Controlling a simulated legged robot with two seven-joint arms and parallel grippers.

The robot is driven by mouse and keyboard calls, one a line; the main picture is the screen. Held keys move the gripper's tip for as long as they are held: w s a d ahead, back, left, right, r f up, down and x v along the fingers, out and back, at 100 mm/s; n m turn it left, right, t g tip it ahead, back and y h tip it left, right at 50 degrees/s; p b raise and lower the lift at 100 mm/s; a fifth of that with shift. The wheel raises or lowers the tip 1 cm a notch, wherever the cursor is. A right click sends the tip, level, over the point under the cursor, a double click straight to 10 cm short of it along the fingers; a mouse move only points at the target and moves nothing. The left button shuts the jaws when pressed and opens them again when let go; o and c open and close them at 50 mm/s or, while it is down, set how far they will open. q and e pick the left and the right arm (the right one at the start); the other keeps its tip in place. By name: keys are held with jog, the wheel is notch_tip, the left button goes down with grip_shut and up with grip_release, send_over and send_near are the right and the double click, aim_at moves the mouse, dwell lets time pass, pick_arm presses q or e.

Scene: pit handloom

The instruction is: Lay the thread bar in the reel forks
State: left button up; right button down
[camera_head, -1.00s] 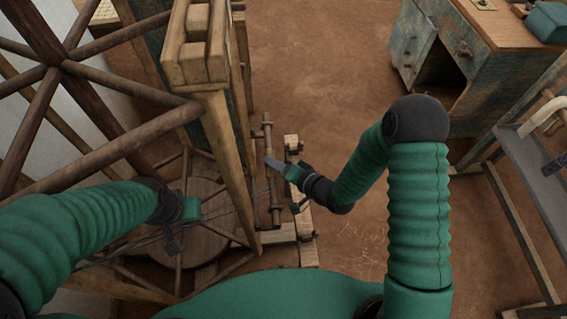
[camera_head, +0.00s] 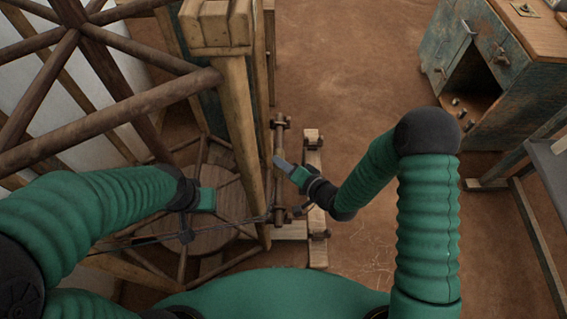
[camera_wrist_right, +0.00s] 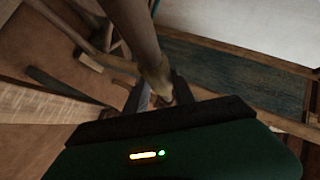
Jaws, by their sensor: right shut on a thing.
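The thread bar (camera_head: 279,142) is a slim brown wooden rod with knobbed ends, lying lengthwise beside the loom post. My right gripper (camera_head: 281,163) is shut on it near its middle; in the right wrist view the bar (camera_wrist_right: 143,35) runs between the dark fingers (camera_wrist_right: 158,95). A pale wooden stand (camera_head: 314,185) with upright end pieces, apparently the reel forks, is just right of the bar. The bar looks apart from it, though its height is unclear. My left gripper (camera_head: 187,236) is near the thin threads at left; its jaws are too small to judge.
A thick loom post (camera_head: 240,135) stands close left of the bar. A large spoked wooden reel (camera_head: 75,20) fills the upper left. A blue-green cabinet (camera_head: 455,60) stands upper right and a grey-topped bench (camera_head: 552,175) at right. Brown floor between them is clear.

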jog(key=c, duration=1)
grip_release()
jog(key=shift+o, duration=0.2)
jog(key=shift+f, duration=0.1)
